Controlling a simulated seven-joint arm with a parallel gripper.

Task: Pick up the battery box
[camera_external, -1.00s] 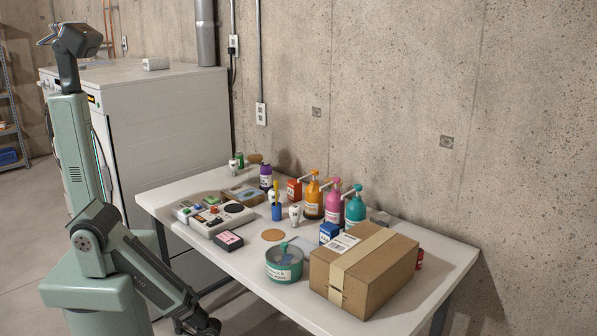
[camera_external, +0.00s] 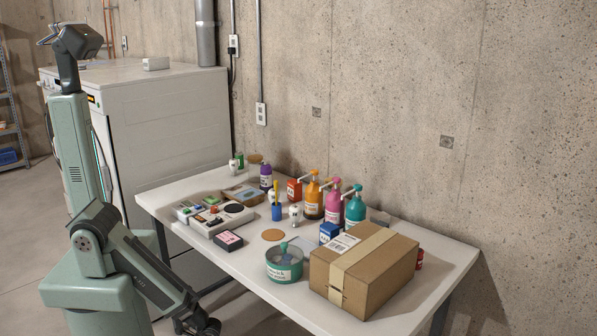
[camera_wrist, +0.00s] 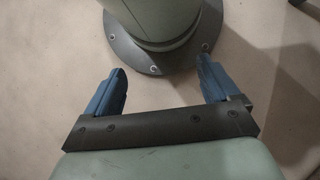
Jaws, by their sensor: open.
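Several small boxes stand on the white table in the external view, and their labels are too small to tell which is the battery box. One is a flat black box with a pink label (camera_external: 229,240) near the front edge. A blue box (camera_external: 328,232) stands beside the cardboard carton. My arm hangs down in front of the table, away from all the boxes.
The table (camera_external: 438,292) stands against a concrete wall. A cardboard carton (camera_external: 362,272) fills its right part, next to a round green tin (camera_external: 284,263). Pump bottles (camera_external: 355,207) line the back. A grey tray-like device (camera_external: 218,218) lies at left. A white appliance (camera_external: 170,130) stands behind.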

